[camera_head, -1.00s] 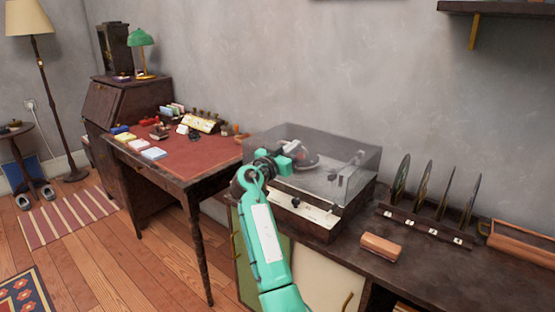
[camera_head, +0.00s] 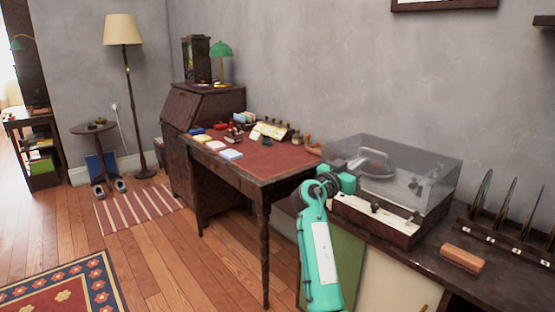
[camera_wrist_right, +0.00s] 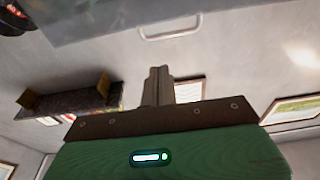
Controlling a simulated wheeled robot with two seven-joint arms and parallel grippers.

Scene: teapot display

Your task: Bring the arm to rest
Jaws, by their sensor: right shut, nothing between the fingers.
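My right arm (camera_head: 322,250) rises from the bottom of the head view, with its teal wrist at the left front of the record player. Its gripper shows in the right wrist view (camera_wrist_right: 158,88), with the two fingers together and nothing between them. In the head view the fingertips are hard to make out against the clear lid; whether they touch it I cannot tell. The record player (camera_head: 388,222) stands on the dark cabinet, its clear lid (camera_head: 428,165) down over it. My left gripper is not in view.
The red-topped desk (camera_head: 268,165) with stamps and small boxes stands left of the record player. A wooden block (camera_head: 461,259) and a rack of records (camera_head: 510,240) are to its right. Open wooden floor (camera_head: 170,255) lies at the left, with two rugs.

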